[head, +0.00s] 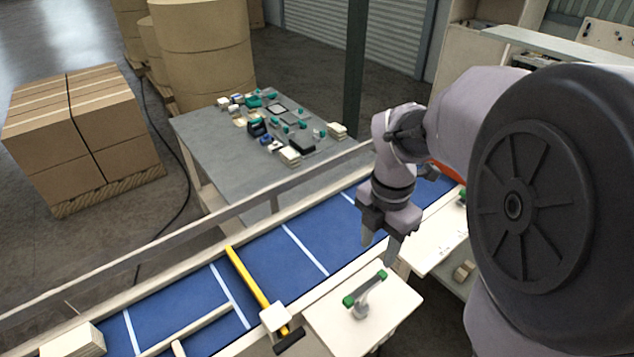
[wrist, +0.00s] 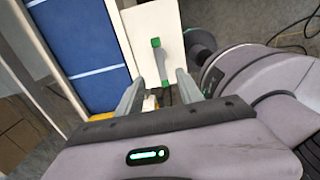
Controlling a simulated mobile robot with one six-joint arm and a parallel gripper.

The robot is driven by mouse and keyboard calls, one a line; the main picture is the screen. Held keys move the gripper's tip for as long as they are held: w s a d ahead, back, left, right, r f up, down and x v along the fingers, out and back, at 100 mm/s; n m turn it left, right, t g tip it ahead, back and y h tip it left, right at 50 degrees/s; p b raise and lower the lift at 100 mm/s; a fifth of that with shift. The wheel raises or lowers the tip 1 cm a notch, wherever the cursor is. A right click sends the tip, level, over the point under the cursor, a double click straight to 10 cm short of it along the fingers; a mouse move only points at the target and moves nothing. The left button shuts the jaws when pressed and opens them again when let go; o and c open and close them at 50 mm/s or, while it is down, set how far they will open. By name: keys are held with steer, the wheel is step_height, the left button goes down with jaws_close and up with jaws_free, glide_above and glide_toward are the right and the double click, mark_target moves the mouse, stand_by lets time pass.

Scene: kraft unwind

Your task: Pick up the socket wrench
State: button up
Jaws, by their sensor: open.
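A grey bar with green ends (head: 366,292), which looks like the socket wrench, is on a small cream board (head: 405,298) at the front edge of the conveyor. It appears raised on a small grey support. In the wrist view the wrench (wrist: 161,62) lies ahead between my two fingers, with one green end far and one near. My gripper (head: 378,252) is open and empty, pointing down, above and beyond the wrench. In the wrist view my gripper (wrist: 160,76) shows both fingers apart, with no contact on the wrench visible.
A blue conveyor (head: 275,262) with a yellow bar (head: 248,275) across it runs beside the board. Another cream board (head: 430,245) is to the right. A grey table (head: 225,155) with many small parts stands behind. Boxes (head: 80,135) and large brown rolls (head: 205,50) are farther back.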

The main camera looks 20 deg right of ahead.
steer(key=b, duration=0.2)
glide_above(369, 288)
step_height(369, 288, down, 5)
step_height(369, 288, down, 6)
steer(key=shift+f+b, duration=0.1)
steer(key=shift+b, duration=0.7)
steer(key=f, duration=0.2)
steer(key=f+b, duration=0.1)
steer(key=f, duration=0.3)
steer(key=shift+w+a+b, duration=0.15)
steer(key=shift+w+b, duration=0.25)
steer(key=shift+s+r, duration=0.1)
steer(key=shift+r, duration=0.05)
jaws_close()
